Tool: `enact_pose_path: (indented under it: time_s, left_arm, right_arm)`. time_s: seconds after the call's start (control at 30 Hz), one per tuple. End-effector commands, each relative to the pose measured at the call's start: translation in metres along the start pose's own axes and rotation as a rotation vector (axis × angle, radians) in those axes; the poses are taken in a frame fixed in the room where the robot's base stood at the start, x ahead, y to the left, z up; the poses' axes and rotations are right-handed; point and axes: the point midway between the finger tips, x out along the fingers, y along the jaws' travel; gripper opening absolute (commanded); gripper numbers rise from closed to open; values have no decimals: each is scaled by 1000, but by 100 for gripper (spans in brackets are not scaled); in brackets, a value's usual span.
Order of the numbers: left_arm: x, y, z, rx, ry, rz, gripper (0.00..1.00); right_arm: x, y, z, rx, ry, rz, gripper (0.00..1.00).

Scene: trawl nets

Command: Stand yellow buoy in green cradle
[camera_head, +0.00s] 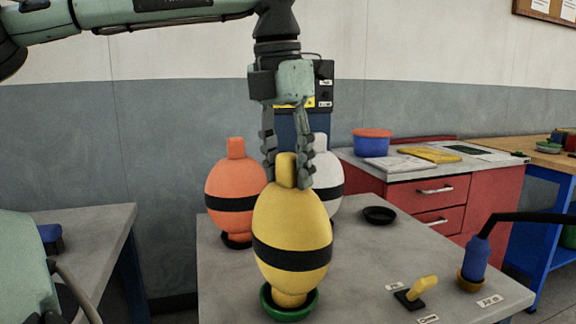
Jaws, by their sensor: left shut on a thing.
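The yellow buoy (291,222) has a black band and stands upright on the grey table. Its narrow foot is in the green cradle (268,309), a shallow round dish near the table's front edge. I cannot tell whether the foot rests on the dish's floor. My left gripper (287,172) comes down from above and is shut on the buoy's top stub. My right gripper is not in view.
An orange buoy (233,188) stands in a dark dish behind left, and a white buoy (325,170) stands behind right. An empty black dish (379,215) lies on the grey table (362,262). A yellow-handled tool (417,290) and a blue bottle-like thing (475,260) are at right.

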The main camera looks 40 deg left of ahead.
Motion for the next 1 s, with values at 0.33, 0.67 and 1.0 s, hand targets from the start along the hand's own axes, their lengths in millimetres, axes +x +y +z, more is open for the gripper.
enact_pose_path:
  time_s: [0.33,0.67,1.0]
  left_arm:
    - [5,0,0,0,-4,0,0]
    - [11,0,-1,0,-4,0,0]
    - [12,0,-1,0,-2,0,67]
  right_arm:
    - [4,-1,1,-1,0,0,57]
    - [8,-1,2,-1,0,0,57]
    - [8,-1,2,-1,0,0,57]
